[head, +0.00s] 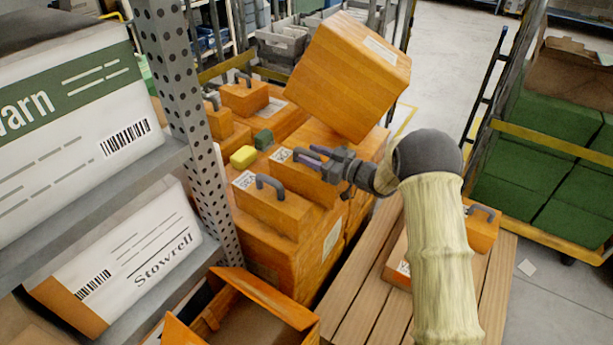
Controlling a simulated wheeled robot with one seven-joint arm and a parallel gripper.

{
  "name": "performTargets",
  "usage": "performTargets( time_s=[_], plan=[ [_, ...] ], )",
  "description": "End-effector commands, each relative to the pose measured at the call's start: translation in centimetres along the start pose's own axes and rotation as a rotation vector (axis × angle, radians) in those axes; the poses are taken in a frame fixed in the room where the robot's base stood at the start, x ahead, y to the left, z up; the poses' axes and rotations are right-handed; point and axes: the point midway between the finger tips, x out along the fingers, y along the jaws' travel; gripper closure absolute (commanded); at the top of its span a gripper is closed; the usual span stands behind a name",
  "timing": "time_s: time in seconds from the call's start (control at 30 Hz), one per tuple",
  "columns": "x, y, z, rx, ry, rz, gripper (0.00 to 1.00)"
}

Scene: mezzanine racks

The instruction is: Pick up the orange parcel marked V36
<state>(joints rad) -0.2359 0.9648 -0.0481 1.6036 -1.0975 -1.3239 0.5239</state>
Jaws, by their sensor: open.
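Several orange parcels with grey handles are in the head view, and I cannot read V36 on any label. One parcel (275,217) with a white label stands at the front of the orange stack. Another labelled parcel (312,185) lies just behind it, partly hidden by my gripper (309,156). My gripper is open, with its purple-tipped fingers pointing left above that second parcel; I cannot tell whether they touch it. Smaller handled parcels (243,98) sit farther back. One more handled parcel (482,232) is on the wooden pallet, partly hidden by my arm.
A big tilted orange box (345,75) rises just behind my gripper. A yellow block (243,157) and a green block (263,139) lie on the stack. A perforated rack post (185,100) stands left. An open orange box (265,300) is in front, the wooden pallet (350,310) at right.

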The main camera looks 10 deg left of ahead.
Motion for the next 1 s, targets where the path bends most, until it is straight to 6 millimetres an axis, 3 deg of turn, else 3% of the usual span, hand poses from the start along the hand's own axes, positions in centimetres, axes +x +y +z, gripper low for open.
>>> performTargets(
  time_s=[0.4,0.63,1.0],
  plan=[
    [-0.06,0.01,0.01,0.000,0.000,0.000,0.57],
    [-0.06,0.01,0.01,0.001,0.000,0.000,1.00],
    [-0.07,0.02,0.01,0.001,0.000,0.001,1.00]
  ],
)
